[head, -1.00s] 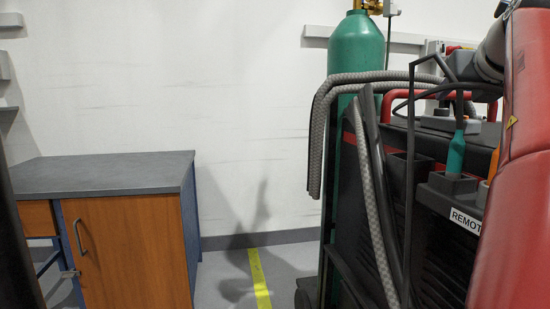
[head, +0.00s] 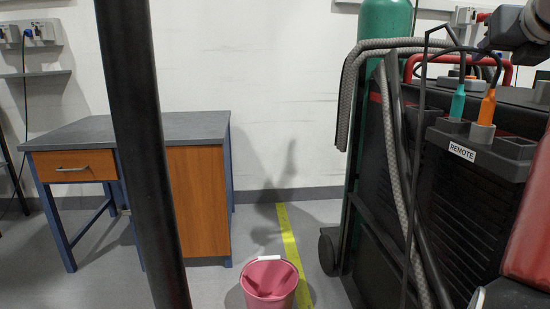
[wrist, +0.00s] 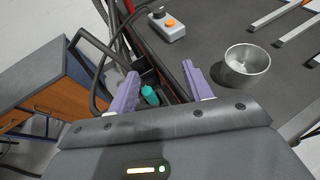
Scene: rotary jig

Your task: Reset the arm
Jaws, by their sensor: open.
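My gripper (wrist: 160,72) shows in the wrist view with its two purple fingers apart and nothing between them. It is above the left edge of a dark top, with the teal-tipped plug (wrist: 150,95) seen below between the fingers. In the head view the gripper itself is not visible. Red and grey arm-like parts reach in from the right edge there, beside the black machine (head: 460,220); how they join is cut off by the frame.
A grey-topped desk (head: 190,123) stands at left. A pink bucket (head: 268,285) stands by the yellow floor line (head: 290,240). A green cylinder (head: 385,18) and hoses stand by the machine. A metal bowl (wrist: 247,66) and a button box (wrist: 168,24) sit on the dark top.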

